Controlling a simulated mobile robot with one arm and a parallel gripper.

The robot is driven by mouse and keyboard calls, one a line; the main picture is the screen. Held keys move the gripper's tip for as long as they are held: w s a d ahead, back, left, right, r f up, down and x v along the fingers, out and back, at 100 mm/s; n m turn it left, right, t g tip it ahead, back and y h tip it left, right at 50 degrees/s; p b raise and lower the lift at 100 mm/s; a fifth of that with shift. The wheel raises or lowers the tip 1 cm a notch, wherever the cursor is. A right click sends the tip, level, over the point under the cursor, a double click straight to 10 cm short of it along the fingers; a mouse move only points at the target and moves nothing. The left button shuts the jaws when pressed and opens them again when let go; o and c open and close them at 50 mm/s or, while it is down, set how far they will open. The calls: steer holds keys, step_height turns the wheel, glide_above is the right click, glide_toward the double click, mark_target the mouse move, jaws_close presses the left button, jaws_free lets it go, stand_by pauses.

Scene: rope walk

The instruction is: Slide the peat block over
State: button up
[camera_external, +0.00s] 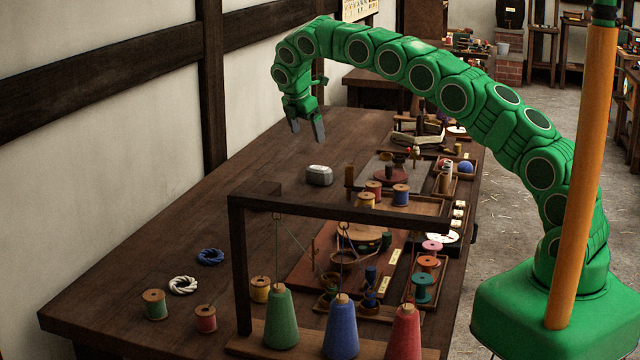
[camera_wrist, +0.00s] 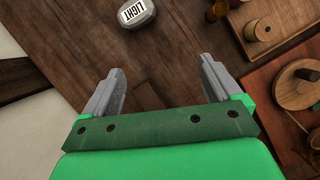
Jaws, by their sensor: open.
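A small grey block (camera_external: 319,175) with rounded edges lies alone on the dark wooden table (camera_external: 190,225).
A dark wooden frame (camera_external: 340,205) with green, blue and red cones (camera_external: 342,325) stands in front of the block. Trays, spools and a reddish board (camera_external: 310,268) fill the table's right side. Rope rings (camera_external: 184,285) and spools lie front left. The table left of the block is clear.

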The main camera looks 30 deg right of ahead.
mark_target(271, 183)
steer(key=w+a+f+n, duration=0.1)
steer(key=a+f, duration=0.2)
steer(key=w+a+f+n, duration=0.1)
steer(key=a+f+n, duration=0.1)
steer(key=a+f, duration=0.2)
steer(key=w+a+f+n+t, duration=0.1)
steer(key=w+a+f, duration=0.1)
steer(key=a+f, duration=0.1)
steer(key=shift+a+f+n, duration=0.2)
steer(key=shift+a+n, duration=0.1)
steer(key=shift+n, duration=0.1)
steer(key=shift+f, duration=0.15)
steer(key=shift+x, duration=3.8)
steer(key=shift+s, duration=0.1)
steer(key=shift+s, duration=0.1)
steer(key=c, duration=1.1)
